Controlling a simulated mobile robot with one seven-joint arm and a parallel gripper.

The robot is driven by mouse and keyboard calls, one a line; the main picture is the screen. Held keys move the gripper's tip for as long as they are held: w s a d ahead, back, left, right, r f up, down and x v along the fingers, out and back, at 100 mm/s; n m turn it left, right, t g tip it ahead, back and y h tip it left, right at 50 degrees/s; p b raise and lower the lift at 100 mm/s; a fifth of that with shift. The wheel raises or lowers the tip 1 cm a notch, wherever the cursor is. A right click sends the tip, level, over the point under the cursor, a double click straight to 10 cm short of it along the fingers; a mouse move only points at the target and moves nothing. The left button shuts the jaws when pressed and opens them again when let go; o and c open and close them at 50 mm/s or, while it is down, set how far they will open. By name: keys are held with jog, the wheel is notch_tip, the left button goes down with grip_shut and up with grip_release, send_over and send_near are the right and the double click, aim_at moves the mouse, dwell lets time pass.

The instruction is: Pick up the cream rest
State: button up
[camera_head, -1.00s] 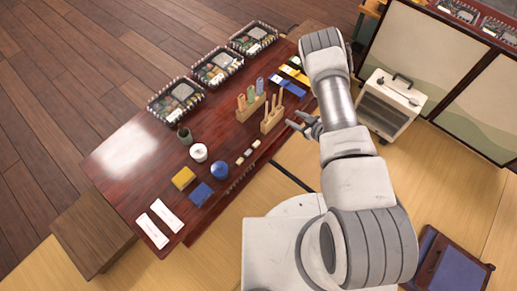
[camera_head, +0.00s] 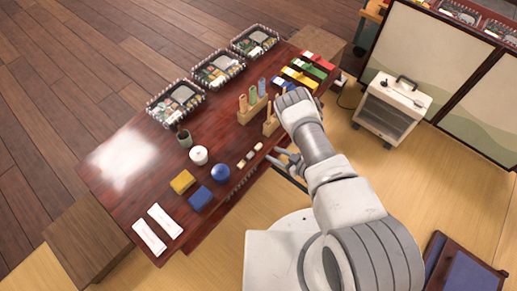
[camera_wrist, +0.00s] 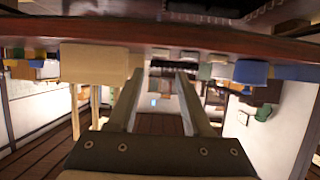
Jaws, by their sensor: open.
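A short row of small rests lies near the table's front edge in the head view. A cream rest (camera_head: 258,146) is at the end nearest my gripper; another pale rest (camera_head: 241,164) is at the other end, and their exact shades are hard to tell. My gripper (camera_head: 279,157) is open and empty, just right of the row and apart from it, by the front edge. In the wrist view the open fingers (camera_wrist: 155,85) show before the table's edge, with the scene upside down. The rests are not clearly identifiable there.
The dark red table (camera_head: 130,165) holds a wooden stand (camera_head: 251,110), a blue ball-like item (camera_head: 220,173), a white round pot (camera_head: 198,155), a yellow block (camera_head: 182,181) and a blue block (camera_head: 201,198). A second stand is partly hidden by my arm.

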aim_at(257, 145)
jog(key=b+x, duration=0.3)
jog(key=x, duration=0.5)
jog(key=shift+r, duration=0.15)
grip_shut()
